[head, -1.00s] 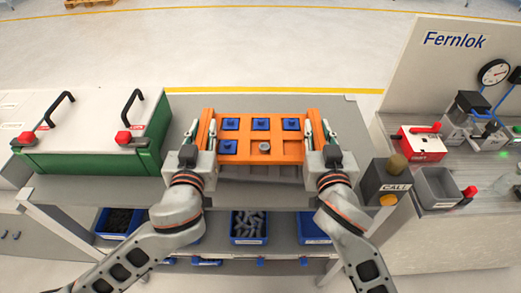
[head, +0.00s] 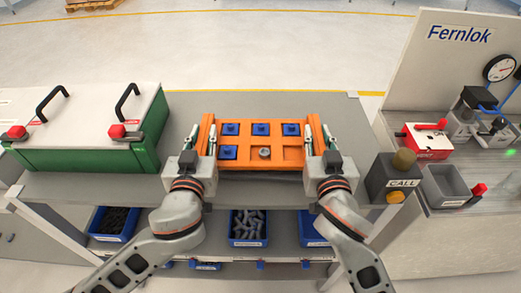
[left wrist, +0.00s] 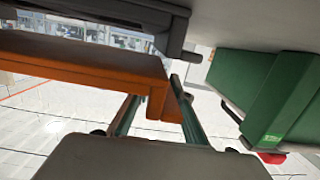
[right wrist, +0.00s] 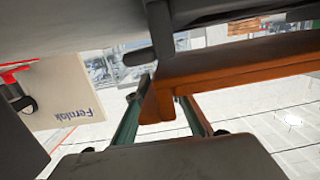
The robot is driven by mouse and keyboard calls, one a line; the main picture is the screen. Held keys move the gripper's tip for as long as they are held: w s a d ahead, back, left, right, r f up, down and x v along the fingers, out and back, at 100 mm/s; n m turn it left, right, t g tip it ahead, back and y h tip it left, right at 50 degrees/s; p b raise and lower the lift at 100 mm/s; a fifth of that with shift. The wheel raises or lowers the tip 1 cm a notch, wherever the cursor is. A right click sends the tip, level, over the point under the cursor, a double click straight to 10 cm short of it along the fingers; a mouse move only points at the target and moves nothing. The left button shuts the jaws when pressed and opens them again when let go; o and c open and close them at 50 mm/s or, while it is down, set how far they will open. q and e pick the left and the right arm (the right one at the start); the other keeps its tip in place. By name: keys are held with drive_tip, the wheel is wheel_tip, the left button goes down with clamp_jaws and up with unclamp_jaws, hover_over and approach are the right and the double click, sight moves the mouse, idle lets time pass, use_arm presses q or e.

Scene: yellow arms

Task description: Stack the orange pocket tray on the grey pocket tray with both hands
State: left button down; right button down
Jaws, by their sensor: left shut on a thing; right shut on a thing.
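The orange pocket tray (head: 262,167) is level between my grippers. It has several blue square parts in its pockets, a round metal part in the front middle pocket and an empty front right pocket. My left gripper (head: 212,140) is shut on its left end wall and my right gripper (head: 326,140) on its right end wall.
The grey table (head: 350,125) is clear around the trays. A green and white box (head: 140,155) with black handles stands left. A CALL box (head: 391,180) and a small grey bin (head: 444,186) stand right. Blue bins (head: 248,228) sit on the shelf below.

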use_arm(q)
drive_tip(key=shift+f+b, duration=0.4)
drive_tip(key=shift+f, duration=0.2)
use_arm(e)
drive_tip(key=shift+f, duration=0.6)
use_arm(q)
drive_tip(key=c, duration=1.8)
unclamp_jaws()
use_arm(e)
drive_tip(key=c, duration=1.8)
unclamp_jaws()
use_arm(q)
drive_tip(key=s, duration=0.4)
drive_tip(key=s+r, duration=0.1)
drive_tip(key=s, duration=0.6)
drive_tip(key=shift+s+r, duration=0.35)
drive_tip(key=shift+s, duration=0.05)
use_arm(e)
drive_tip(key=s, duration=0.4)
drive_tip(key=s+r, duration=0.1)
drive_tip(key=s, duration=0.7)
drive_tip(key=shift+r, duration=0.4)
use_arm(q)
drive_tip(key=shift+s, duration=0.1)
